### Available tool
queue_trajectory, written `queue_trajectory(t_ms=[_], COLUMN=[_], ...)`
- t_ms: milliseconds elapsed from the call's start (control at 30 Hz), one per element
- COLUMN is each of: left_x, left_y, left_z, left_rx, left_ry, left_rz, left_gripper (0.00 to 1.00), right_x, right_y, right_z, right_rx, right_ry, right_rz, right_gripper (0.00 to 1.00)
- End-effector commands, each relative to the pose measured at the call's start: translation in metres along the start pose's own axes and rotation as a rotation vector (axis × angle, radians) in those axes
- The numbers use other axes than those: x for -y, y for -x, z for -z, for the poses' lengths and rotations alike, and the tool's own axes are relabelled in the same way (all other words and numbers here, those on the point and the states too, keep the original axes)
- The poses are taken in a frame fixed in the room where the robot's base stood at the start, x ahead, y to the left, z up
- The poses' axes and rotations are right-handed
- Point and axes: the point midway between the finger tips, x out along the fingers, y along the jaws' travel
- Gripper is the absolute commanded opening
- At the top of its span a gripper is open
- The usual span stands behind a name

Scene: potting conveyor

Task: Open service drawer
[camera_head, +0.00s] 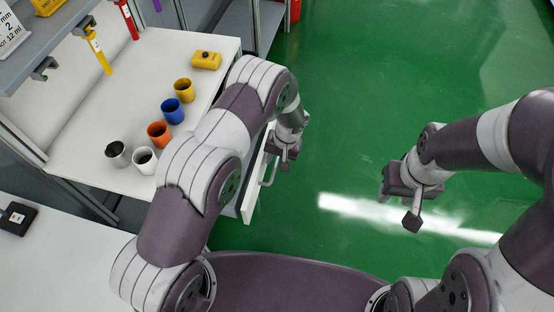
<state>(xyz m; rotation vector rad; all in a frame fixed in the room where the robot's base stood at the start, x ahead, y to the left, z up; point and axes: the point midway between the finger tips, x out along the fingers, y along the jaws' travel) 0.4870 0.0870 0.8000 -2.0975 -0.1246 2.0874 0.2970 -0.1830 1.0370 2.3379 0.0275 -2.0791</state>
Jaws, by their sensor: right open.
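The service drawer (250,200) shows as a narrow white front with a grey bar handle (269,176) at the right side of the white bench. My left arm hides much of the drawer and the bench side, so I cannot tell how far the drawer stands out. My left gripper (281,158) is at the far end of the handle, pointing down. Whether its fingers are around the handle or only beside it is not clear. My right gripper (400,206) is open and empty over the green floor, well to the right of the drawer.
Tools hang at the back, including a yellow one (100,57). A black device (17,219) lies at lower left. The green floor (380,90) is clear.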

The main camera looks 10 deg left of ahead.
Motion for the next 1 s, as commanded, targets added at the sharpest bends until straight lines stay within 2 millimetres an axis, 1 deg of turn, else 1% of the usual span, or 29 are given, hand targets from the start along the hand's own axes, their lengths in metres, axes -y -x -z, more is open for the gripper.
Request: queue_trajectory(t_ms=[167,300,400,500,633,1000], left_x=[-0.001,-0.001,-0.001,-0.001,0.0,0.0], left_y=[0.04,0.075,0.096,0.109,0.115,0.115], left_z=[0.001,0.001,0.001,0.0,0.0,0.0], left_rx=[-0.006,-0.007,-0.006,-0.004,-0.002,-0.002], left_ry=[0.0,0.0,0.0,0.0,0.0,0.0], left_rz=[-0.002,-0.002,-0.002,-0.002,-0.001,-0.001], left_gripper=[0.38,0.38,0.38,0.38,0.38,0.38], right_x=[0.0,0.0,0.0,0.0,0.0,0.0], right_y=[-0.008,-0.013,-0.015,-0.016,-0.016,-0.016], right_z=[-0.001,-0.002,-0.002,-0.002,-0.002,-0.002], right_rx=[0.0,0.0,0.0,0.0,0.0,0.0], right_ry=[0.0,0.0,0.0,0.0,0.0,0.0], right_rz=[0.0,0.0,0.0,0.0,0.0,0.0], right_gripper=[0.43,0.43,0.43,0.43,0.43,0.43])
